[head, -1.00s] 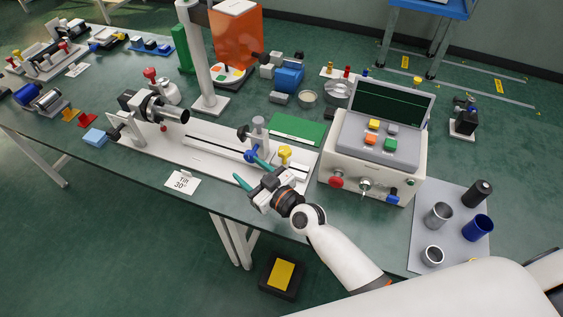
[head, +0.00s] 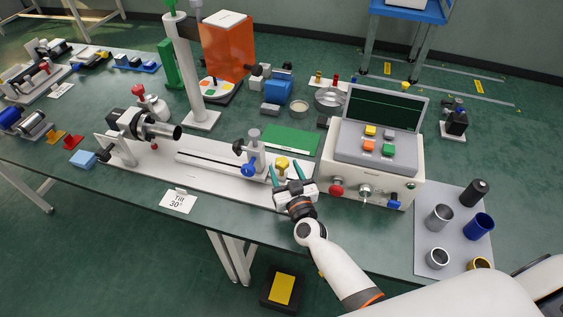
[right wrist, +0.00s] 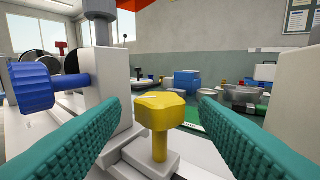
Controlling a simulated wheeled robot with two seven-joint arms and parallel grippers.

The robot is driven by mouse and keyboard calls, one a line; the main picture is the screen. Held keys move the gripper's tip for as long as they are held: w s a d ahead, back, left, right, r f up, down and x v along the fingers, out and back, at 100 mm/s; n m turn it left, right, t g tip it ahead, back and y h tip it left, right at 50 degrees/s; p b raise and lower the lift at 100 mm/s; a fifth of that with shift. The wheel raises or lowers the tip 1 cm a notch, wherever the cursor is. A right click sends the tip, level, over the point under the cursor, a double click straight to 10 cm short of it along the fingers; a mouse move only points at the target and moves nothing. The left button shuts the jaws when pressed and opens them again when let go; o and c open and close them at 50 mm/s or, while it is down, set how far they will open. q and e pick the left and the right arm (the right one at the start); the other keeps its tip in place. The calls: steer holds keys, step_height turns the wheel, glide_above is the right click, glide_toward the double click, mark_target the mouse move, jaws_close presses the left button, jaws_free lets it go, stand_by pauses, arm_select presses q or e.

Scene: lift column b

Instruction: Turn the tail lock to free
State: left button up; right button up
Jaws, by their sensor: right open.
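The tail support (head: 256,158) stands upright on the white slide base with a blue side knob (head: 249,169) and a dark knob (head: 238,147). A yellow lobed knob (head: 282,163) on a short stem sits on a small block just right of it. I cannot tell from markings which knob is the tail lock. My right gripper (head: 286,175) is open, its teal fingers pointing at the yellow knob. In the right wrist view the yellow knob (right wrist: 160,108) is centred between the fingertips, apart from both. The blue knob (right wrist: 45,84) is left of the left finger. My left gripper is not in view.
The control box (head: 370,160) with its raised screen stands close right of my right gripper. A green mat (head: 290,139) lies behind the slide. A white "Tir 30°" card (head: 178,201) is in front. A grey tray (head: 427,190) with cups is at the right.

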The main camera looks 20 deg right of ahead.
mark_target(285, 167)
steer(key=shift+w, duration=1.65)
steer(key=c, duration=1)
steer(key=shift+o, duration=0.2)
steer(key=n+y+b, duration=0.2)
steer(key=y+b, duration=0.1)
steer(key=shift+d+f, duration=0.1)
steer(key=shift+f, duration=0.05)
steer(key=shift+n+g+y+b, duration=0.3)
steer(key=shift+n+y+b, duration=0.25)
steer(key=shift+y, duration=0.25)
steer(key=shift+r, duration=0.2)
